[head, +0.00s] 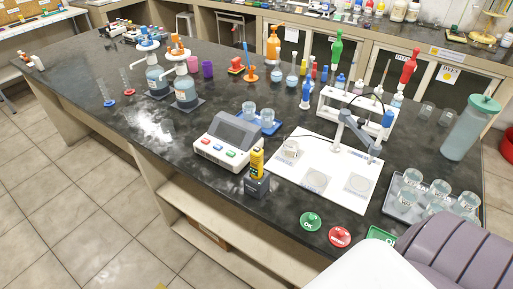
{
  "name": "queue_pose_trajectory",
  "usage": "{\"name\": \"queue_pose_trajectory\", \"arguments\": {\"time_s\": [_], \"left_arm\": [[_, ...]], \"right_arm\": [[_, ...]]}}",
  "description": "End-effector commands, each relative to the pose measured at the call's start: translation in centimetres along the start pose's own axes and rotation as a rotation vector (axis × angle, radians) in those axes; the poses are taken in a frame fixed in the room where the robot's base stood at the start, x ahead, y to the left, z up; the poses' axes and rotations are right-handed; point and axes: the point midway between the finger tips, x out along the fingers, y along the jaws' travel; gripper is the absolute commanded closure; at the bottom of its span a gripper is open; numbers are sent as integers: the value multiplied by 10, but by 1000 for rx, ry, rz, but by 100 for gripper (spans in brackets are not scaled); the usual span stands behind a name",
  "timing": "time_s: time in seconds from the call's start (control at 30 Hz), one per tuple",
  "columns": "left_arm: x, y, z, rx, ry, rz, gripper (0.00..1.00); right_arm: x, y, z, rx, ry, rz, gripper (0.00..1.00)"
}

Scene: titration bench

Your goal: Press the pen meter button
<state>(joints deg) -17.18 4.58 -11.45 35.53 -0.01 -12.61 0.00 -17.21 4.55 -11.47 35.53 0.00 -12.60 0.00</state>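The pen meter (257,163) is a small yellow device standing upright in a dark grey holder (257,187) near the front edge of the black bench. Its button is too small to make out for sure. Neither of my grippers shows in the head view. A white and purple-grey part at the bottom right corner appears to be my own body, with no fingers visible.
A bench meter (229,142) with coloured buttons stands just behind and left of the pen meter. To the right lie a white board (322,176) with an electrode arm, green (311,221) and red (340,237) discs, and a beaker tray (402,207). Bench left of the meter is fairly clear.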

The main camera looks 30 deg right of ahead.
Motion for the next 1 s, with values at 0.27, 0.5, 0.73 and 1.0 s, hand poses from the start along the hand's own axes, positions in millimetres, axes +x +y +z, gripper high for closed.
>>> {"name": "queue_pose_trajectory", "arguments": {"time_s": [0.27, 0.5, 0.73, 1.0], "left_arm": [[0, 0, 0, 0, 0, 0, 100], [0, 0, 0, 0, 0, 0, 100], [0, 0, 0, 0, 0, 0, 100], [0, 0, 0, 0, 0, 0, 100]], "right_arm": [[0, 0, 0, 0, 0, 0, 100], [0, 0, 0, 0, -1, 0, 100], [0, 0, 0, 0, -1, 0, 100], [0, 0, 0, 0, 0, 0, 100]]}}
